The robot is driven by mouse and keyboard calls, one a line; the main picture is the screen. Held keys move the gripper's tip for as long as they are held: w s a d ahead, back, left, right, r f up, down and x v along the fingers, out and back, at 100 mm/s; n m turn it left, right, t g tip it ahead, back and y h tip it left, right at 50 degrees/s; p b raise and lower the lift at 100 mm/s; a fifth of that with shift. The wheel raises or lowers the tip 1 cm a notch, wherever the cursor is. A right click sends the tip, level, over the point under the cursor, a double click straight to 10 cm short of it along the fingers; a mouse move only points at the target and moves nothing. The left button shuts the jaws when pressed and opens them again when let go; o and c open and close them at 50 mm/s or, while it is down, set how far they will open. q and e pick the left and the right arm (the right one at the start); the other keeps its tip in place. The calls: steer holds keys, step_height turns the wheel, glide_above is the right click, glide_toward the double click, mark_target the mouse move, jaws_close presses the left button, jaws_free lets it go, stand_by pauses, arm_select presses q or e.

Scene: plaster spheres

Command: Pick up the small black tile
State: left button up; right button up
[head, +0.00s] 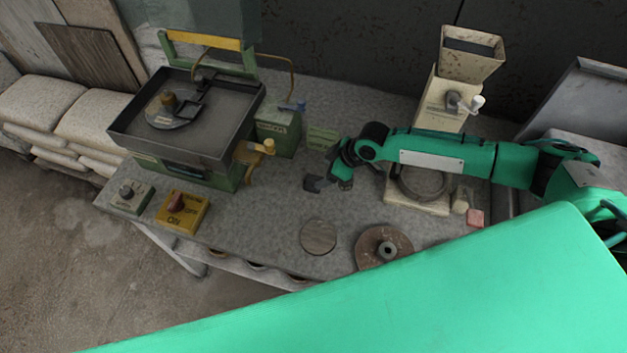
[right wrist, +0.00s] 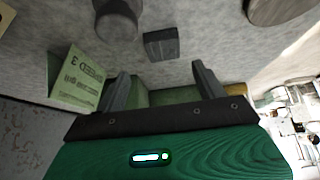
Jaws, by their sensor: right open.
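The small black tile (right wrist: 161,44) lies flat on the grey worktop in the right wrist view, beyond the fingertips and roughly between their lines. My right gripper (right wrist: 163,78) is open, its two grey fingers apart with nothing between them. In the head view my right gripper (head: 336,182) reaches left, low over the middle of the bench. A dark shape (head: 313,184) shows at its tip there; I cannot tell whether it is the tile, a finger or another object. My left gripper is not in view.
A dark cylinder (right wrist: 117,20) stands near the tile. A green sign (right wrist: 78,82) is at the left. A round disc (head: 319,237) and a brown wheel (head: 382,247) lie near the front edge. A machine with a square pan (head: 215,135) stands at the left, a hopper grinder (head: 450,95) behind my arm.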

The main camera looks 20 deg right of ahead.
mark_target(313, 181)
steer(key=shift+a+f, duration=0.15)
steer(key=shift+f, duration=0.1)
steer(key=shift+a+f+p, duration=0.25)
steer(key=shift+f+p, duration=0.1)
steer(key=shift+p, duration=0.1)
steer(key=p+x, duration=0.1)
steer(key=x, duration=0.2)
steer(key=shift+s+f+p, duration=0.15)
steer(key=shift+f+p, duration=0.1)
steer(key=shift+p, duration=0.1)
steer(key=shift+w+a+f, duration=0.2)
steer(key=shift+f, duration=0.35)
steer(key=c, duration=1.1)
steer(key=shift+r, duration=0.1)
steer(key=shift+c, duration=0.2)
